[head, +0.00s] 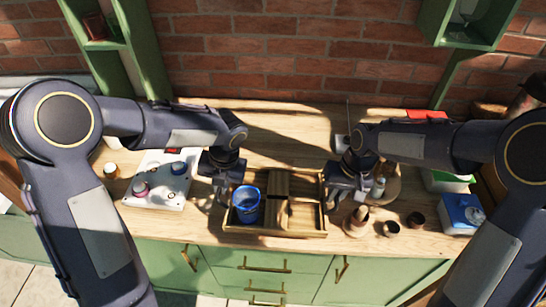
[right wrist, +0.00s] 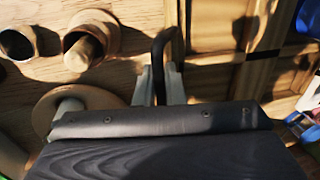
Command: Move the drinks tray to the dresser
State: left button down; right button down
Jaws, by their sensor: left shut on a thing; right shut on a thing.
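The drinks tray (head: 275,232) is a wooden tray with compartments, at the middle front of a wooden top. A blue cup (head: 246,204) stands in its left part. My left gripper (head: 223,198) is at the tray's left end, shut; its fingertips are small and partly shaded. My right gripper (head: 334,202) is at the right end. In the right wrist view, the right gripper (right wrist: 162,82) is shut on a dark tray handle (right wrist: 165,48) beside the tray's wall (right wrist: 181,22). I cannot tell whether the tray rests on the top or is slightly raised.
A white board with knobs (head: 158,183) lies left of the tray. Small brown cups (head: 391,229) and a wooden mortar-like pot (head: 357,217) stand close on the right, with a blue box (head: 461,214) further right. The wooden top (head: 285,135) is fairly clear behind the tray.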

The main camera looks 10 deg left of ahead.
pick_arm(q)
jog(key=shift+f, duration=0.1)
pick_arm(e)
jog(key=shift+f, duration=0.15)
